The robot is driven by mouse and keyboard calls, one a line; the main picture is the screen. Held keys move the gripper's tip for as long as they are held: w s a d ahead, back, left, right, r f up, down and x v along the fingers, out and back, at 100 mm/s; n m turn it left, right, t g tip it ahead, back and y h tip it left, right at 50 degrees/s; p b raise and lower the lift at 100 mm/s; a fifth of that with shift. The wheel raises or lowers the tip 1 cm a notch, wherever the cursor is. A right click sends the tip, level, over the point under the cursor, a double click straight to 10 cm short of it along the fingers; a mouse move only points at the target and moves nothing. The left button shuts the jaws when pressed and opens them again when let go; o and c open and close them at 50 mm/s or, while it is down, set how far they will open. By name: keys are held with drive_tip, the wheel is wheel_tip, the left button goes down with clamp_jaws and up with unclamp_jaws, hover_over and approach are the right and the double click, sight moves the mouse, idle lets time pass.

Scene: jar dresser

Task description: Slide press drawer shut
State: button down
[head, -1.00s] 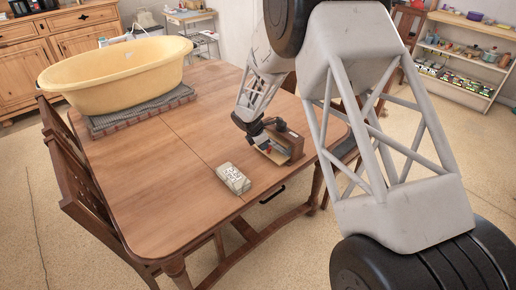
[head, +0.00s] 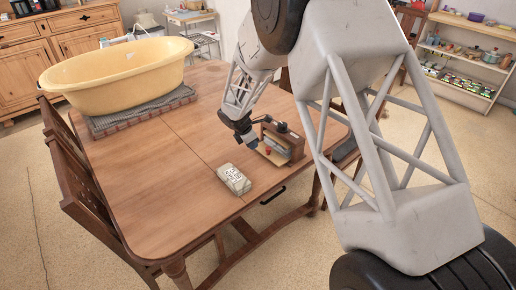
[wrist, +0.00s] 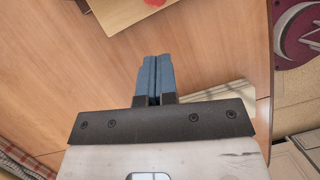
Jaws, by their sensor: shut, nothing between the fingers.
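A small brown wooden jar dresser (head: 292,143) stands on the table near its right edge, with dark round shapes on top. A lighter wooden part (head: 276,158), apparently its drawer, shows low at the front, with a red thing (head: 267,151) at it. How far it stands out is too small to tell. My gripper (head: 252,145) is just left of the dresser, low over the table. In the wrist view its blue fingers (wrist: 154,60) are together and empty. A light wooden piece (wrist: 118,12) with a red thing (wrist: 153,3) shows ahead, apart from the fingertips.
A pale lettered block (head: 234,179) lies on the table (head: 150,190) in front of the dresser. A yellow tub (head: 115,78) sits on a grey mat at the back left. The table middle is clear. The table's edge is close on the dresser's right.

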drive_tip(key=v, duration=0.7)
idle(0.3)
drive_tip(key=s+d+r+m+y, duration=0.2)
drive_tip(key=s+d+r+m, duration=1)
drive_tip(key=s+d+r, duration=0.75)
drive_tip(key=s+d+r+m, duration=0.1)
drive_tip(key=s+d+m, duration=0.2)
drive_tip(key=s, duration=0.6)
drive_tip(key=s+d+m+y, duration=0.1)
drive_tip(key=s+d+m, duration=0.2)
drive_tip(key=s, duration=0.6)
drive_tip(key=s+d+r+m, duration=0.1)
drive_tip(key=s+d+m, duration=0.2)
drive_tip(key=s+m, duration=0.3)
drive_tip(key=s, duration=0.4)
drive_tip(key=shift+d+r+y, duration=0.3)
drive_tip(key=shift+d+y, duration=0.1)
